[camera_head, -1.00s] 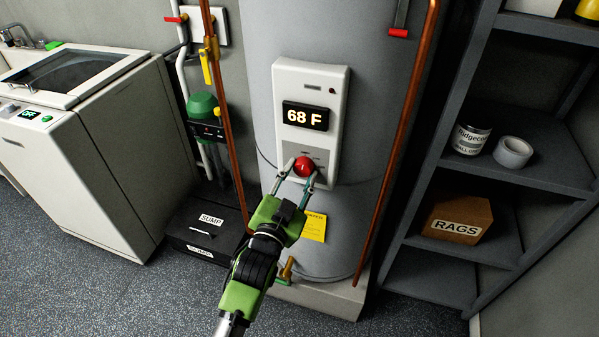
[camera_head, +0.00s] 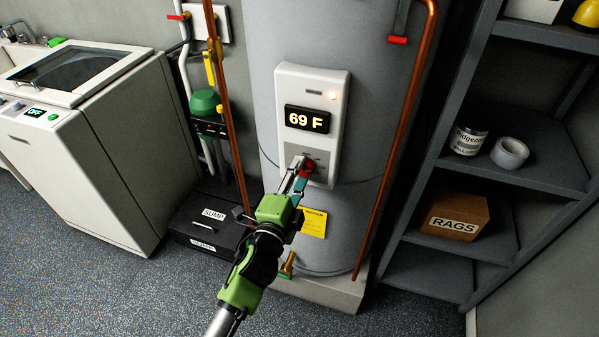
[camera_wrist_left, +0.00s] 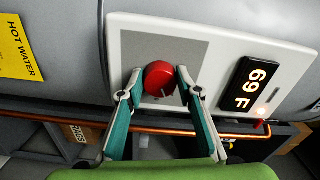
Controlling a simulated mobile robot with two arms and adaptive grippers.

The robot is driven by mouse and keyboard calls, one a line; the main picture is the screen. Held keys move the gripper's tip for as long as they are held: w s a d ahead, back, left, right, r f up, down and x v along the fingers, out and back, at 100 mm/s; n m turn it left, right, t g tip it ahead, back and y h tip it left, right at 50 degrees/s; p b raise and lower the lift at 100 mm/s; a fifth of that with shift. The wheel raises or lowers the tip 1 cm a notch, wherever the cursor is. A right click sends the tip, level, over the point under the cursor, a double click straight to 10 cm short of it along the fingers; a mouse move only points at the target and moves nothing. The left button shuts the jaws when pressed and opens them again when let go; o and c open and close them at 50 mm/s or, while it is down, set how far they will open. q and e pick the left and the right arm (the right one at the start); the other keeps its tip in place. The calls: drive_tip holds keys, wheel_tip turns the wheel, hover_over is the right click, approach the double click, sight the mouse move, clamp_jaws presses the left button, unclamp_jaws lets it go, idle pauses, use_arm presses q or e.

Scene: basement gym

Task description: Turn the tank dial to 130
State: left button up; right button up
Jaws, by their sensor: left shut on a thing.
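The red tank dial (camera_wrist_left: 159,79) sits on a grey square of the white control panel (camera_head: 334,97) on the grey water tank (camera_head: 355,45). The display (camera_head: 307,119) above it reads 69 F, and a small light (camera_head: 333,95) on the panel glows. My left gripper (camera_head: 304,166) is on the dial, its fingers closed on both sides of it. In the left wrist view the left gripper (camera_wrist_left: 159,82) has one fingertip on each side of the dial. In the head view the fingers partly hide the dial. My right gripper is not in view.
Copper pipes (camera_head: 401,120) run along both sides of the tank. A dark shelf (camera_head: 535,165) with a can, tape and a rags box (camera_head: 455,215) stands at right. A white washer (camera_head: 95,150) and a black sump box (camera_head: 208,222) stand at left.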

use_arm(q)
drive_tip(key=shift+d+r+m+p, duration=0.15)
drive_tip(key=shift+m+p, duration=0.5)
drive_tip(key=shift+m, duration=2.85)
drive_tip(key=shift+a+r+m+p, duration=0.15)
drive_tip(key=shift+m+p, duration=0.5)
drive_tip(key=shift+m, duration=2.85)
drive_tip(key=shift+d, duration=0.1)
drive_tip(key=o, duration=1.1)
